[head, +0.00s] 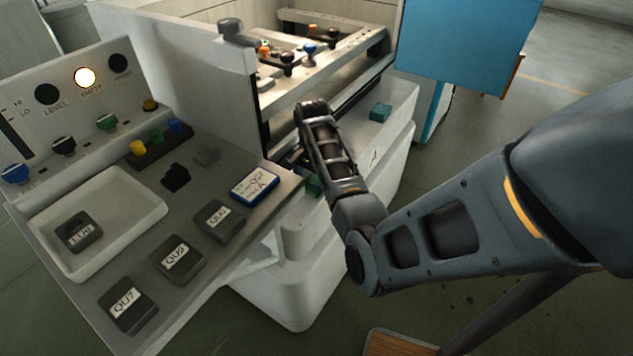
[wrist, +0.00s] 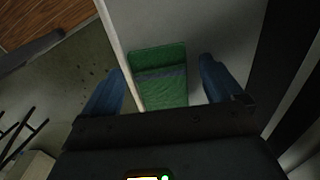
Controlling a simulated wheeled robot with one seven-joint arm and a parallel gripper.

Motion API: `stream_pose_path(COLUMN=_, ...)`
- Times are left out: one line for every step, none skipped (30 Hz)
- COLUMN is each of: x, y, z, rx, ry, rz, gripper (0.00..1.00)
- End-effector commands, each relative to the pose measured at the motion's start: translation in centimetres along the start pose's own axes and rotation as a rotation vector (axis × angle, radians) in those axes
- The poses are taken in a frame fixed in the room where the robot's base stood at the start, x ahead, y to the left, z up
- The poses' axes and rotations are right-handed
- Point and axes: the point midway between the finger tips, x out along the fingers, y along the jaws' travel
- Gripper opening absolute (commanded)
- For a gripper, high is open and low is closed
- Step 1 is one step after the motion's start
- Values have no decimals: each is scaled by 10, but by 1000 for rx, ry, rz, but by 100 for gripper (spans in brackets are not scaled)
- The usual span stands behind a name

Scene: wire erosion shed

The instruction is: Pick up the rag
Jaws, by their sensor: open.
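A green folded cloth, which I take to be the rag (wrist: 161,82), lies on a pale grey surface in the wrist view. A darker grey-green band crosses it. My gripper (wrist: 163,68) is open, with its two blue fingers on either side of the rag and apart from it. The rag's lower end is hidden behind the gripper body. In the head view, a green patch (head: 313,186) shows just left of my arm, and may be the same cloth. My fingers are hidden behind my arm there.
Another small green thing (head: 380,111) lies on the white cabinet ledge. A control console (head: 200,160) with labelled blocks and a white tray (head: 130,235) stands at left. A machine bed (head: 335,60) is behind. A blue panel (head: 465,45) stands at back right. A dark upright borders the wrist view's right.

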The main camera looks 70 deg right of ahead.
Motion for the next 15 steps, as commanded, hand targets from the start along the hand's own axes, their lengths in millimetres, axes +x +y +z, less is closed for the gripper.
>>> stream_pose_path(x=1, y=0, z=0, rx=0, ry=0, rz=0, gripper=94)
stream_pose_path(x=1, y=0, z=0, rx=0, ry=0, rz=0, gripper=94)
stream_pose_path(x=1, y=0, z=0, rx=0, ry=0, rz=0, gripper=94)
stream_pose_path(x=1, y=0, z=0, rx=0, ry=0, rz=0, gripper=94)
stream_pose_path(x=1, y=0, z=0, rx=0, ry=0, rz=0, gripper=94)
stream_pose_path(x=1, y=0, z=0, rx=0, ry=0, rz=0, gripper=94)
stream_pose_path(x=1, y=0, z=0, rx=0, ry=0, rz=0, gripper=91)
stream_pose_path(x=1, y=0, z=0, rx=0, ry=0, rz=0, gripper=88)
stream_pose_path(x=1, y=0, z=0, rx=0, ry=0, rz=0, gripper=84)
stream_pose_path(x=1, y=0, z=0, rx=0, ry=0, rz=0, gripper=81)
stream_pose_path(x=1, y=0, z=0, rx=0, ry=0, rz=0, gripper=78)
stream_pose_path(x=0, y=0, z=0, rx=0, ry=0, rz=0, gripper=74)
stream_pose_path(x=0, y=0, z=0, rx=0, ry=0, rz=0, gripper=72)
stream_pose_path(x=0, y=0, z=0, rx=0, ry=0, rz=0, gripper=69)
stream_pose_path(x=0, y=0, z=0, rx=0, ry=0, rz=0, gripper=65)
